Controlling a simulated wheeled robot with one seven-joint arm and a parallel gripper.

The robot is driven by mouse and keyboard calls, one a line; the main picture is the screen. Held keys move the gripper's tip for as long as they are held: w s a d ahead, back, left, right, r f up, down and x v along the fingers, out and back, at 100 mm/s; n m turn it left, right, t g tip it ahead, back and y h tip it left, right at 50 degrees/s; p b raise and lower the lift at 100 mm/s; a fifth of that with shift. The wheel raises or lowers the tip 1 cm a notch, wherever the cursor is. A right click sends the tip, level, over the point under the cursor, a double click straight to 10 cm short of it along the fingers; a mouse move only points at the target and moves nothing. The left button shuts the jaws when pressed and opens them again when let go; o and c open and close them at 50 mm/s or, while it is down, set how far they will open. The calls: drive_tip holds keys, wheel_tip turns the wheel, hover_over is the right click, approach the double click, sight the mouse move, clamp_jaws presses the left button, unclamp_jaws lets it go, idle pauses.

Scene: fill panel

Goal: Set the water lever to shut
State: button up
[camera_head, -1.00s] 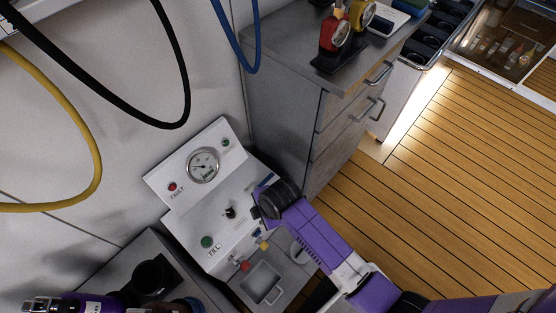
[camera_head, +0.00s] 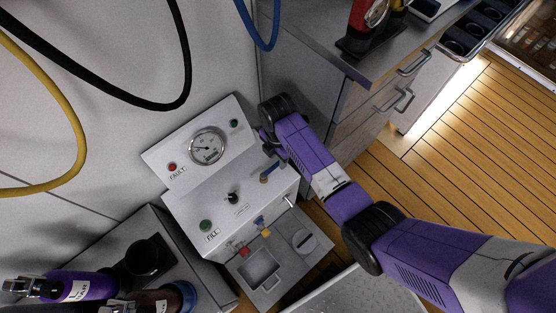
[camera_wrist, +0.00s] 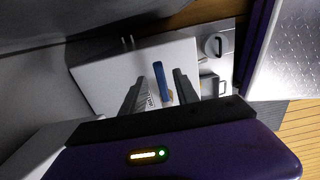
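The water lever (camera_head: 271,170) is a blue handle on a brass-coloured base at the right side of the white fill panel (camera_head: 185,205). In the wrist view the blue lever (camera_wrist: 161,82) stands out lengthwise between the two dark fingers. My gripper (camera_wrist: 159,78) is open, with a finger on each side of the lever and a visible gap to both. In the head view my gripper (camera_head: 268,141) is just above the lever, partly hidden by my purple wrist. I cannot tell how deep the fingers reach relative to the lever.
The panel has a gauge (camera_head: 207,146), a black knob (camera_head: 232,198) and a green button (camera_head: 205,225). Below are small coloured fittings and a grey basin (camera_head: 262,268). A grey cabinet (camera_head: 330,105) stands close behind my wrist. Hoses hang at upper left.

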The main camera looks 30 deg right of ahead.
drive_tip(key=shift+f, duration=1)
drive_tip(key=shift+c, duration=0.3)
clamp_jaws()
idle(0.5)
